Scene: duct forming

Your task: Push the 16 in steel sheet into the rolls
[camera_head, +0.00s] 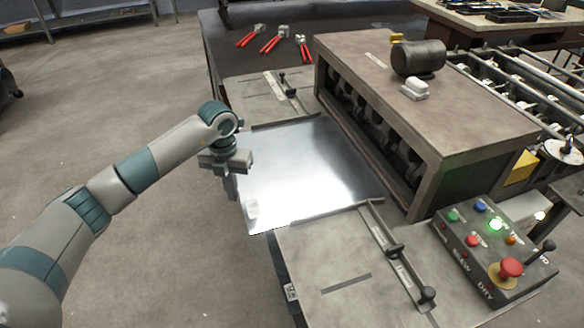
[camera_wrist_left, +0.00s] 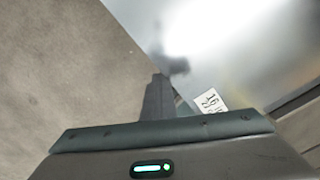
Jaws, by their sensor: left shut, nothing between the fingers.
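The shiny steel sheet (camera_head: 300,178) lies flat on the infeed table, between the two side guides, its far edge at the opening of the roll machine (camera_head: 430,100). A white label with a "16" shows on it in the left wrist view (camera_wrist_left: 211,101). My left gripper (camera_head: 232,190) points down at the sheet's near left edge, shut and empty. In the left wrist view its closed fingers (camera_wrist_left: 158,95) stand beside the sheet's edge; I cannot tell whether they touch it. The rolls (camera_head: 370,125) show dark inside the opening. My right gripper is not in view.
Guides with black knobs flank the sheet, one at the back (camera_head: 285,90) and one in front (camera_head: 395,250). A control box (camera_head: 495,245) with a lit green button and a red stop knob stands at the right. Red-handled tools (camera_head: 275,40) lie behind. Floor at left is clear.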

